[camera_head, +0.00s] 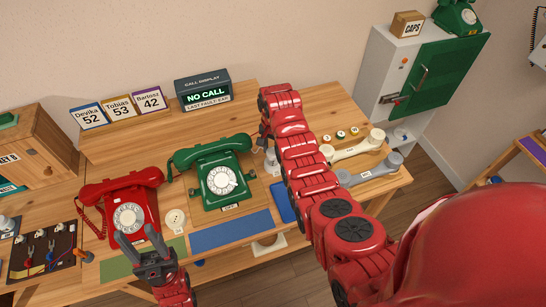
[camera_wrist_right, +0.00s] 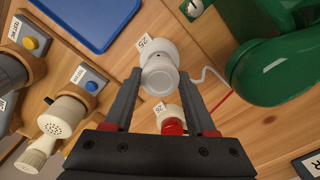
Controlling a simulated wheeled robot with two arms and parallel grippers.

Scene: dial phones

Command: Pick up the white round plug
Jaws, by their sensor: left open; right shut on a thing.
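The white round plug (camera_wrist_right: 158,78) shows in the right wrist view between the two fingers of my right gripper (camera_wrist_right: 157,92), which is shut on it. A small tag is beside the plug. I cannot tell whether the plug is clear of the wooden surface. In the head view my right gripper (camera_head: 266,142) points down beside the green phone (camera_head: 220,178), partly hidden by its own arm. My left gripper (camera_head: 142,246) is open and empty in front of the red phone (camera_head: 128,207).
A white piece with a red part (camera_wrist_right: 172,122) sits close to the plug, with white and red cords nearby. The green handset (camera_wrist_right: 270,72) is to its right in the wrist view. A blue mat (camera_head: 230,231) lies before the green phone. White and grey handsets (camera_head: 375,172) lie right.

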